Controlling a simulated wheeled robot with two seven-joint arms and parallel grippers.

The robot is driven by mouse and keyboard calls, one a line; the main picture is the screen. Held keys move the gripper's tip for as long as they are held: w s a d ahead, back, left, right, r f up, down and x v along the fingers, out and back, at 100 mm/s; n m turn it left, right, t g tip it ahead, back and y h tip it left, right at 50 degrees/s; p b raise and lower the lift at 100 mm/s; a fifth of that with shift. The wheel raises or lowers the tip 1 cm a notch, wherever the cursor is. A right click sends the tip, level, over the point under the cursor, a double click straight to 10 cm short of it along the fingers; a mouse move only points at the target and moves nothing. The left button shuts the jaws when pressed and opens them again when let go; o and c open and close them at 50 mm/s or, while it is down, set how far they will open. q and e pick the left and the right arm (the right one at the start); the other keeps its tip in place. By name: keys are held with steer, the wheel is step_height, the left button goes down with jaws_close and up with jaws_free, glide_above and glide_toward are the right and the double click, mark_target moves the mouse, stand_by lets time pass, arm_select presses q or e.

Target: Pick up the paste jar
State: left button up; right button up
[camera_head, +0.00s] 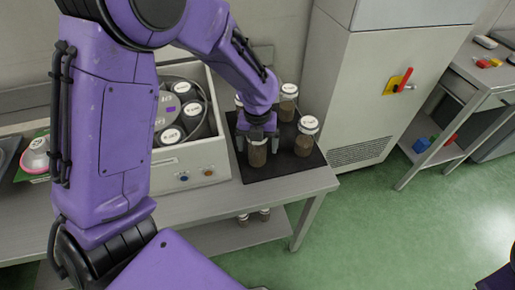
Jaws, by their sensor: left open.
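Several paste jars with white lids and brown contents stand on a black mat (285,170) at the table's right end. One paste jar (257,156) is at the front, directly below my left gripper (258,143). The gripper points down with open fingers on either side of this jar's upper part; its lid is mostly hidden, and I cannot tell whether the fingers touch it. Another jar (305,138) stands to the right and one (287,103) behind. A further jar (239,102) is partly hidden behind my wrist. My right gripper is not in view.
A pale machine (205,160) holding round lidded containers stands close left of the mat. A tall grey cabinet (350,85) stands behind right. Two small jars (264,214) sit on the lower shelf. The green floor (370,230) at right is clear.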

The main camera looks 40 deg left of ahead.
arm_select(q)
steer(key=c, duration=1.3)
steer(key=shift+o, duration=0.2)
